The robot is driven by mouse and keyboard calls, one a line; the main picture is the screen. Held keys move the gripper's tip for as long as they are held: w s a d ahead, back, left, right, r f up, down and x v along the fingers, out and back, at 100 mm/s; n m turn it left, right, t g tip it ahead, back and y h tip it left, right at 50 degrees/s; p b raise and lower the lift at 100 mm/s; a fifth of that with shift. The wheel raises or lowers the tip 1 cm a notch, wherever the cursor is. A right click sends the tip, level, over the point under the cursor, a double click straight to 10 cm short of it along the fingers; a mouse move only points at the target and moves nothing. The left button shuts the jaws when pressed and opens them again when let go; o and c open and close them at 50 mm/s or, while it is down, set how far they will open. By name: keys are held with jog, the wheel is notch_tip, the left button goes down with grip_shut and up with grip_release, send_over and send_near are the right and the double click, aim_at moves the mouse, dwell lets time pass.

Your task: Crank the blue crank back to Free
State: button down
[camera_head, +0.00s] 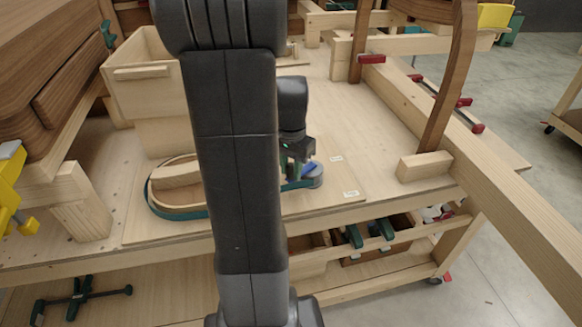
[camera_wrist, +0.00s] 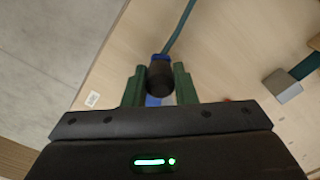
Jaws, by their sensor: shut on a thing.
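The blue crank (camera_head: 309,169) sits on a round grey base at the right end of a teal strap (camera_head: 180,216), on a plywood board. In the wrist view, the crank's dark knob (camera_wrist: 160,76) stands between the green fingers of my gripper (camera_wrist: 159,86), with blue parts above and below it. My gripper (camera_head: 300,150) comes down over the crank in the head view and is shut on its knob. Two small white labels (camera_head: 336,158) (camera_head: 350,194) lie on the board near the crank; their writing is too small to read. My arm hides part of the strap.
The strap loops around a curved wooden form (camera_head: 178,174) at the left. A pale wooden box (camera_head: 148,90) stands behind it. A wooden block with an upright (camera_head: 424,166) stands at the right.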

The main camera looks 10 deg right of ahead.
jog(key=shift+w, duration=0.1)
jog(key=w+m, duration=0.1)
jog(key=m, duration=0.1)
jog(key=w+a+m, duration=0.1)
jog(key=m, duration=0.1)
jog(key=shift+w+m, duration=0.3)
jog(key=shift+w, duration=0.05)
jog(key=w+m, duration=0.1)
jog(key=m, duration=0.1)
jog(key=shift+w+m, duration=0.4)
jog(key=w+m, duration=0.1)
jog(key=m, duration=0.1)
jog(key=shift+w+d+m, duration=0.3)
jog(key=shift+w+m, duration=0.05)
jog(key=shift+m, duration=0.05)
jog(key=m, duration=0.1)
jog(key=w+d+m, duration=0.1)
jog(key=m, duration=0.1)
jog(key=w+m, duration=0.1)
jog(key=shift+w+d, duration=0.25)
jog(key=m, duration=0.1)
jog(key=w+d+m, duration=0.1)
jog(key=m, duration=0.1)
jog(key=shift+w+d+m+p, duration=0.1)
jog(key=shift+d+m+p, duration=0.2)
jog(key=shift+w+d+m, duration=0.3)
jog(key=shift+d+m, duration=0.3)
jog(key=shift+m, duration=0.5)
